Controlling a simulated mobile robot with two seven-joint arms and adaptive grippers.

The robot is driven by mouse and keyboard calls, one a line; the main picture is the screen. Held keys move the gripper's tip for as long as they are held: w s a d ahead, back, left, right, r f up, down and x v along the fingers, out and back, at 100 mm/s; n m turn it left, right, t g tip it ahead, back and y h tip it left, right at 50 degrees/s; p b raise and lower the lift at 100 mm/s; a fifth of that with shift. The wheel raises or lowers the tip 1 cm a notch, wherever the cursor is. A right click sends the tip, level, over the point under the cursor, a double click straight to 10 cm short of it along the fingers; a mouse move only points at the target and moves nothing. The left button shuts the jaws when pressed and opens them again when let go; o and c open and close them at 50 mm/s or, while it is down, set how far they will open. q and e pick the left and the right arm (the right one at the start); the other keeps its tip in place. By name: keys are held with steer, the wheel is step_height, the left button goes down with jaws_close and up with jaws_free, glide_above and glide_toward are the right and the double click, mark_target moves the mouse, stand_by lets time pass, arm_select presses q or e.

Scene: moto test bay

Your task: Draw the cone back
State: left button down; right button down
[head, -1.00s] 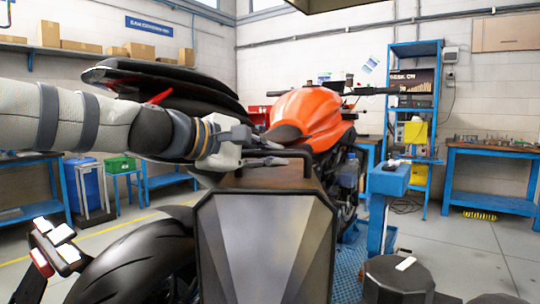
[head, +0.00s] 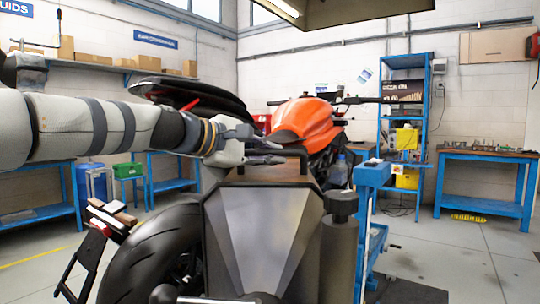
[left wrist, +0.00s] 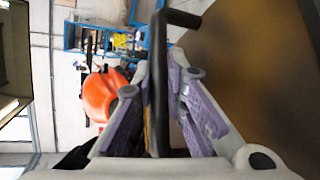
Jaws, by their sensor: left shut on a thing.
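A dark tapered housing (head: 262,240) with a grey angular front face stands in the middle of the head view, in front of the motorcycle; it is the only cone-like thing I can make out. A black bar handle (head: 304,158) rises from its top. My left gripper (head: 268,158) reaches in from the left and is shut on this handle. In the left wrist view the handle (left wrist: 158,85) runs between the fingers (left wrist: 160,92), with its bent end toward the top. The brown top (left wrist: 250,80) lies to the right there. My right gripper is not in view.
An orange-tanked motorcycle (head: 303,122) stands behind, its black wheel (head: 140,262) left of the housing. A dark cylinder (head: 340,250) with a knob stands close at right, beside a blue stand (head: 372,176). A blue workbench (head: 484,180) is farther right.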

arm_select(q)
steer(key=shift+s+d+f, duration=0.15)
steer(key=shift+s, duration=0.1)
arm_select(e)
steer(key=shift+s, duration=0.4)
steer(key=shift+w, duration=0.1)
arm_select(q)
steer(key=c, duration=1.9)
jaws_free()
steer(key=shift+s, duration=0.1)
steer(key=shift+a+r, duration=0.2)
steer(key=shift+a, duration=0.15)
steer(key=v, duration=1.1)
steer(key=shift+s+a, duration=0.2)
steer(key=shift+s, duration=0.15)
